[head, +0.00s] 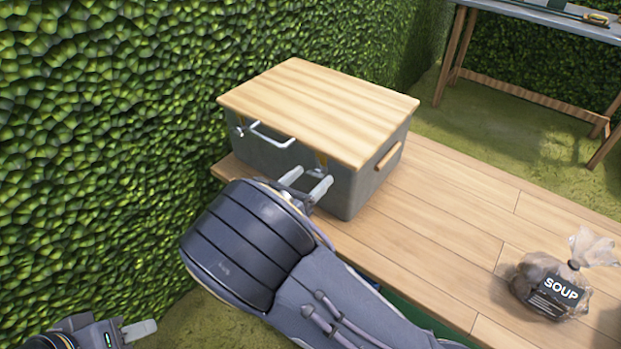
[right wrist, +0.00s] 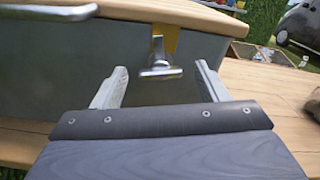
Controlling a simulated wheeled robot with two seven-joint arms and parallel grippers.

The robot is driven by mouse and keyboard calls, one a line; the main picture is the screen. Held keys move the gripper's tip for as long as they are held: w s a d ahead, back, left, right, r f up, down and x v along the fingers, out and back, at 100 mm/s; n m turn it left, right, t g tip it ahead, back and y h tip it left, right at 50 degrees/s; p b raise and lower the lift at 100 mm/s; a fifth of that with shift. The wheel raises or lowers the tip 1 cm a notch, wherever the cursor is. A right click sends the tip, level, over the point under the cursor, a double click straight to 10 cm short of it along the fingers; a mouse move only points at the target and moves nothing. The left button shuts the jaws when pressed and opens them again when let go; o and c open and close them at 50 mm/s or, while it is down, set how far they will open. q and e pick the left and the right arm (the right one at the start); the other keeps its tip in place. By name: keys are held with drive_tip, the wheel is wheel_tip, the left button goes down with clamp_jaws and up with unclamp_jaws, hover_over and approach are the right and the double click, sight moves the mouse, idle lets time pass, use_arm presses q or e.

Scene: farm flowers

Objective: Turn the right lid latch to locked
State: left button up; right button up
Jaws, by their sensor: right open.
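A grey box (head: 352,191) with a flat wooden lid (head: 318,105) stands on a wooden bench. The right lid latch (right wrist: 160,62) is a silver piece with a crosswise tab on a yellow plate, on the box front under the lid edge. In the head view its upper part (head: 321,163) shows just beyond my right gripper. My right gripper (head: 306,186) is open, its two fingers pointing at the latch; the right wrist view shows the fingertips (right wrist: 160,68) to either side of it, with nothing held. My left gripper (head: 130,333) shows only partly at the bottom left, away from the box.
A silver bar handle (head: 265,136) and another latch (head: 240,131) are on the box front, left of the right latch. A wooden side handle (head: 388,156) is on the right side. A soup bag (head: 552,285) lies on the bench (head: 440,213). A hedge (head: 110,120) stands close at left.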

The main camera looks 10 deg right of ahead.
drive_tip(key=shift+w+d, duration=0.35)
drive_tip(key=shift+d, duration=0.05)
drive_tip(key=shift+c, duration=0.5)
drive_tip(key=c, duration=0.9)
drive_tip(key=shift+s+m, duration=0.1)
drive_tip(key=shift+m, duration=1.3)
drive_tip(key=o, duration=1)
drive_tip(key=v, duration=0.7)
drive_tip(key=shift+s+a+p, duration=0.25)
drive_tip(key=shift+a+p, duration=0.1)
drive_tip(key=shift+p, duration=0.05)
